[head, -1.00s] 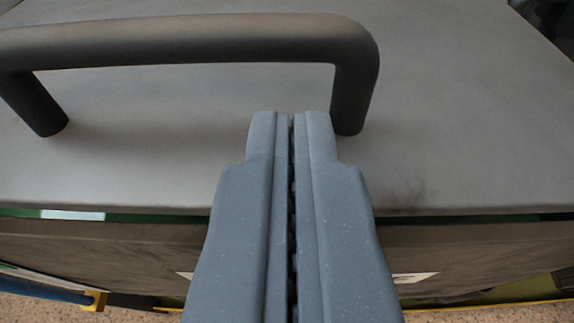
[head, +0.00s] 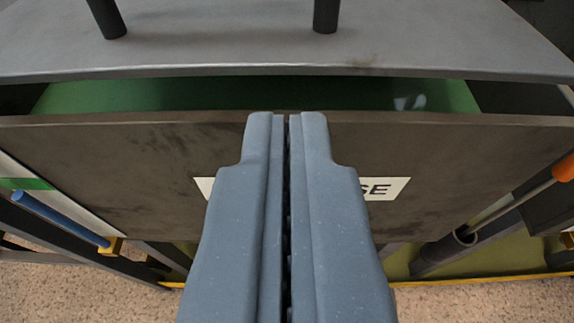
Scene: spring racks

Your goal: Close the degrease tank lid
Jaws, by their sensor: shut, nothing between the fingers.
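The degrease tank's grey lid (head: 220,45) crosses the top of the view. Its front edge stands above the tank's rim, with a gap showing green (head: 250,95) inside. The lid's dark bar handle (head: 326,15) shows only its two posts at the top edge. The brown tank front (head: 130,165) carries a white label (head: 385,188) that my gripper partly covers; "SE" is readable. My gripper (head: 287,115) is shut and empty, in front of the tank, its tips appearing just below the rim line. I cannot tell whether they touch the tank.
A blue bar (head: 62,220) with a yellow end is at the left. An orange-handled tool (head: 540,187) and a dark pipe (head: 445,252) are at the right. A yellow-edged green base and speckled floor (head: 70,270) lie below.

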